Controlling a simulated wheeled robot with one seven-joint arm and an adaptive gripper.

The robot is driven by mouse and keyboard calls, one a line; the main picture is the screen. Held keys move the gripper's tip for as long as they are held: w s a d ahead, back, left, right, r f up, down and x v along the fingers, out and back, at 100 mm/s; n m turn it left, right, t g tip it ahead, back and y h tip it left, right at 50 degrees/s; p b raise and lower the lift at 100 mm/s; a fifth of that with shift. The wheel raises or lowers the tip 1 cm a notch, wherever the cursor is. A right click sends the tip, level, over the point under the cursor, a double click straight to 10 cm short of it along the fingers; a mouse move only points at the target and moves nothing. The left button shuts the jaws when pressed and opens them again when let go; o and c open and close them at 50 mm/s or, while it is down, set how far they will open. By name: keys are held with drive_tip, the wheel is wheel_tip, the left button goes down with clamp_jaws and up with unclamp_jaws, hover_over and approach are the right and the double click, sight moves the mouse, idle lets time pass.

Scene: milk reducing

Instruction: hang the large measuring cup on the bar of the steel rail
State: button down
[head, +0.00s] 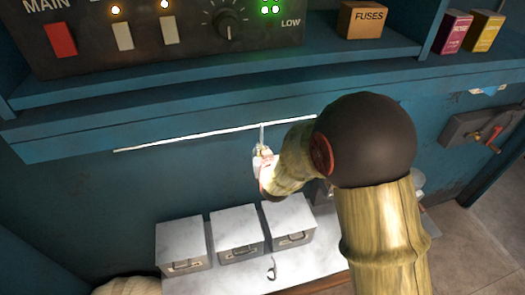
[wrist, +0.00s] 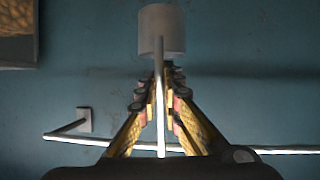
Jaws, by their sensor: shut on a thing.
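The measuring cup is grey metal with a long thin handle. In the wrist view its cup part (wrist: 162,30) is beyond my fingertips and the handle runs back between the fingers. My gripper (wrist: 159,95) is shut on the handle. The handle's end overlaps the bar of the steel rail (wrist: 280,150) in this view; I cannot tell whether it touches. In the head view the rail (head: 190,136) is a bright bar along the blue wall below the shelf. My gripper (head: 264,155) is just below it, with the handle (head: 262,134) upright across the bar. My arm hides the rail's right end.
A blue shelf (head: 200,85) with a control panel (head: 165,40) juts out above the rail. A wall-mounted grey device (head: 480,128) is at right.

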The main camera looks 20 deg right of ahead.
idle(0.3)
drive_tip(key=c, duration=2)
unclamp_jaws()
drive_tip(key=shift+o, duration=0.5)
drive_tip(key=shift+f, duration=0.1)
drive_tip(key=shift+s, duration=0.1)
